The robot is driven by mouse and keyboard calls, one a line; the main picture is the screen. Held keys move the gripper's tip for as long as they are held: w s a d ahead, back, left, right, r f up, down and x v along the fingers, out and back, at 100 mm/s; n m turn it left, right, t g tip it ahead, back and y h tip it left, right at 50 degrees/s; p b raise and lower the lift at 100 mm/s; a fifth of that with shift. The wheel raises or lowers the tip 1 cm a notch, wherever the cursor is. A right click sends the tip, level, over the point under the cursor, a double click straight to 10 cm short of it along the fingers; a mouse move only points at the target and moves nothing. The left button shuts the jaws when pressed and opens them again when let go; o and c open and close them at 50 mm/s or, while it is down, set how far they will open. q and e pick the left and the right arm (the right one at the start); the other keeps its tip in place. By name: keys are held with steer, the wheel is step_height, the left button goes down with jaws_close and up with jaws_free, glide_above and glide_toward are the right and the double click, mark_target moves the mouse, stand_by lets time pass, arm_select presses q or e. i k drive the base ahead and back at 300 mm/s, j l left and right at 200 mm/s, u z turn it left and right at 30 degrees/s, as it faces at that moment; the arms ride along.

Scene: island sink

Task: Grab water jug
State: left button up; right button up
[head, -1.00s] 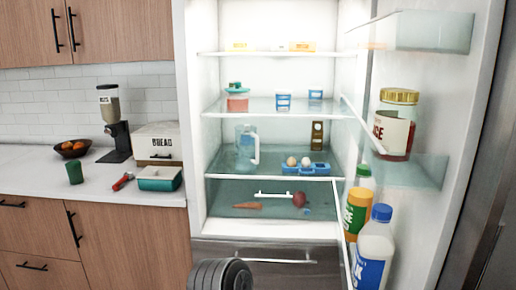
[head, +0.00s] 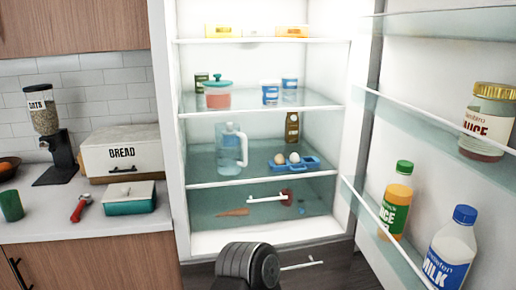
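The water jug (head: 230,158) is a clear, bluish pitcher with a white handle on its right side. It stands upright on the middle shelf of the open fridge, toward the left, next to a blue egg tray (head: 290,168) holding eggs. A grey ribbed part of my own arm shows at the bottom centre, below and in front of the fridge shelves. Neither of my grippers shows, and nothing touches the jug.
A glass shelf (head: 262,101) with containers is above the jug. The left counter holds a bread box (head: 122,156).

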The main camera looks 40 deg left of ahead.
mark_target(228, 143)
steer(key=i+j+z, duration=0.1)
steer(key=j+z, duration=0.15)
steer(key=j, duration=0.3)
steer(key=j+z, duration=0.2)
steer(key=j, duration=0.4)
steer(key=i+j+u, duration=0.25)
steer(key=k, duration=0.1)
